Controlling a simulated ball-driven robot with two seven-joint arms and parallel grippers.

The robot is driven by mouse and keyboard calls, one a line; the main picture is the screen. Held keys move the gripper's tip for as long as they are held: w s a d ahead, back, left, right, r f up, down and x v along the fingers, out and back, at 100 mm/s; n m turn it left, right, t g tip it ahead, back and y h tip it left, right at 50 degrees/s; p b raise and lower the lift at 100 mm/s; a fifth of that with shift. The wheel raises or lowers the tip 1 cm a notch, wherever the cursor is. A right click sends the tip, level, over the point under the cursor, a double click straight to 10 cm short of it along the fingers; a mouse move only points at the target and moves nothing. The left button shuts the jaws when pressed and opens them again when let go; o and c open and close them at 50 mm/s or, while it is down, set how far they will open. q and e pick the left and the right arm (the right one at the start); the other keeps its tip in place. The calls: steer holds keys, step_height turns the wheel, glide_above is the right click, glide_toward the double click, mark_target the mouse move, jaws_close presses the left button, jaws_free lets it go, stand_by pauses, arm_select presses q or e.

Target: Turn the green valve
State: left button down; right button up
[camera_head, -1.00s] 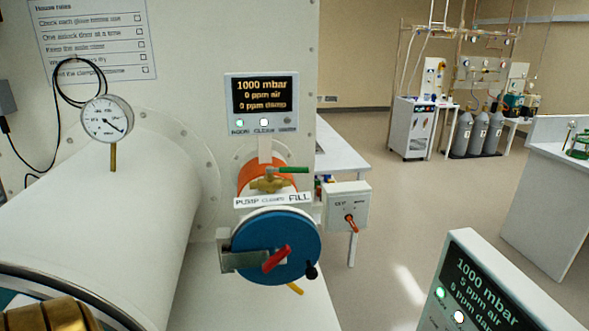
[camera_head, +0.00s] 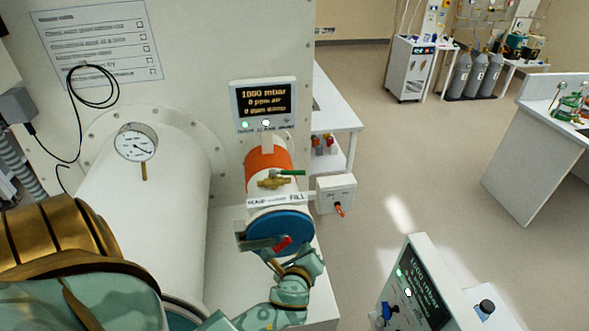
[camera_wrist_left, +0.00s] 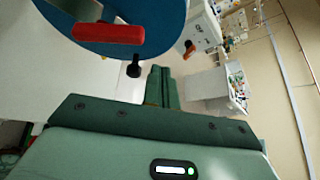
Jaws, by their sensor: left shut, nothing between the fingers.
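The green valve has a brass body (camera_head: 272,183) and a green lever (camera_head: 291,172) that points right, roughly level. It sits on the orange-banded small port, above the PUMP/FILL label. My left gripper (camera_head: 308,250) is below the valve, by the lower right of the blue round door (camera_head: 283,226), apart from the valve. In the left wrist view its green fingers (camera_wrist_left: 160,88) are shut and empty, just below a black knob (camera_wrist_left: 134,69) on the blue door. The valve is not visible in the wrist view. My right gripper is not in view.
A red handle (camera_head: 283,244) sits on the blue door. A display (camera_head: 264,98) is above the port, and a grey switch box (camera_head: 336,194) is to its right. A large white cylinder (camera_head: 150,205) with a gauge is at left. Another panel (camera_head: 425,290) stands at lower right.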

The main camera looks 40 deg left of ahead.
arm_select(q)
step_height(320, 180, up, 7)
steer(key=a+m+t+y, duration=0.1)
steer(key=a+m+y, duration=0.1)
steer(key=m+y+b, duration=0.2)
steer(key=m, duration=0.2)
glide_toward(288, 173)
steer(key=w, duration=0.1)
steer(key=w+a+f, duration=0.1)
steer(key=w, duration=0.1)
steer(key=w+f, duration=0.1)
steer(key=w, duration=0.1)
steer(key=shift+a+f, duration=0.1)
steer(key=shift+a, duration=0.15)
steer(key=shift+w+a, duration=0.45)
steer(key=shift+w, duration=0.15)
